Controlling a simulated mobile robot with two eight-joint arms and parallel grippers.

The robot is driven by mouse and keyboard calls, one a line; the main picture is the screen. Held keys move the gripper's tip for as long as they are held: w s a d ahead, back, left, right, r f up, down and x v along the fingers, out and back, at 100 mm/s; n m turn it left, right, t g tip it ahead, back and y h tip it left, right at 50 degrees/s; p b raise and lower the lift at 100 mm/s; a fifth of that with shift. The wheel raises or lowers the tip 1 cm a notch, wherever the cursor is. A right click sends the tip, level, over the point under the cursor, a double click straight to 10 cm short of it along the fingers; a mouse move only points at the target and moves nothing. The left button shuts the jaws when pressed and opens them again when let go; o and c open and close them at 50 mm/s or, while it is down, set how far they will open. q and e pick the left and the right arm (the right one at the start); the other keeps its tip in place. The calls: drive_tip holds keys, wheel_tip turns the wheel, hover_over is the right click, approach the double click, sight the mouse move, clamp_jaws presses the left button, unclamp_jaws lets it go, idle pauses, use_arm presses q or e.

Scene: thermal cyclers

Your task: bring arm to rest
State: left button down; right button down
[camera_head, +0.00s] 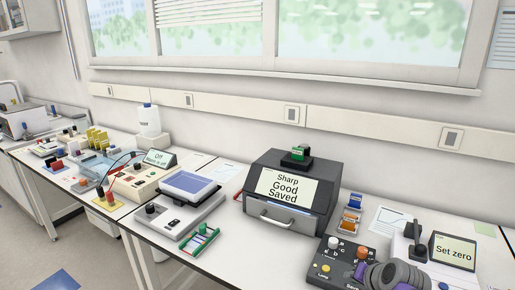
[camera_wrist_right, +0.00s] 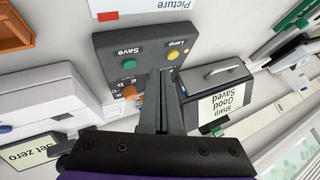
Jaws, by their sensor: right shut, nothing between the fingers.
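My right gripper (camera_wrist_right: 161,74) shows in the right wrist view with its dark fingers together and nothing between them. The fingers reach across the lower edge of a dark control box (camera_wrist_right: 118,45) in that picture; I cannot tell whether they touch it. In the head view the grey rounded parts of my right arm (camera_head: 398,274) are at the bottom right, in front of the same control box (camera_head: 345,256). The fingertips cannot be made out clearly there. My left gripper is in neither view.
A dark grey instrument (camera_head: 287,222) reading "Sharp Good Saved" stands left of my right arm. A "Set zero" display (camera_head: 453,251) stands to its right. A slide rack (camera_head: 200,239) and a blue-screened device (camera_head: 185,187) are on the bench further left. Floor (camera_head: 87,246) shows at the lower left.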

drive_tip(key=s+a+f+n+g, duration=0.1)
drive_tip(key=s+a+f+n, duration=0.1)
drive_tip(key=s, duration=0.5)
drive_tip(key=s+a+f+n+g, duration=0.1)
drive_tip(key=s+a+f, duration=0.3)
drive_tip(key=s, duration=0.4)
drive_tip(key=s+a+f+n+g, duration=0.1)
drive_tip(key=s+a+f+n, duration=0.2)
drive_tip(key=s, duration=0.5)
drive_tip(key=shift+a+n+h, duration=0.3)
drive_tip(key=shift+a+h, duration=0.1)
drive_tip(key=shift+a, duration=0.2)
